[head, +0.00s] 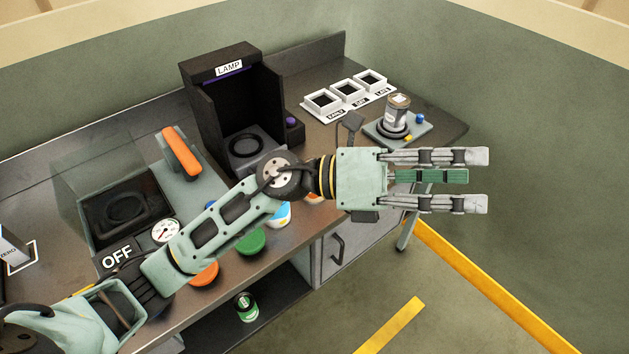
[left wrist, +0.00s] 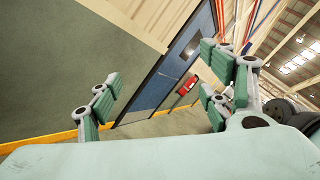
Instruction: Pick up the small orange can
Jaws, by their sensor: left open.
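Two orange round shapes show along the front of the bench in the head view. One orange top (head: 204,274) is just below my left forearm. Another orange piece (head: 315,198) is mostly hidden behind my left wrist. I cannot tell which is the small orange can. My left gripper (head: 478,180) is open and empty, its fingers pointing right, out past the bench's front edge and away from both orange shapes. Its spread fingers also show in the left wrist view (left wrist: 160,82), with no can between them. My right gripper is not in view.
A green top (head: 251,242) and a white-and-blue item (head: 279,213) sit between the orange shapes. Behind stand the black LAMP booth (head: 220,90), a clear-covered box and a white three-slot rack (head: 348,97). A grey can (head: 396,112) stands on a pad. The floor at right is clear.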

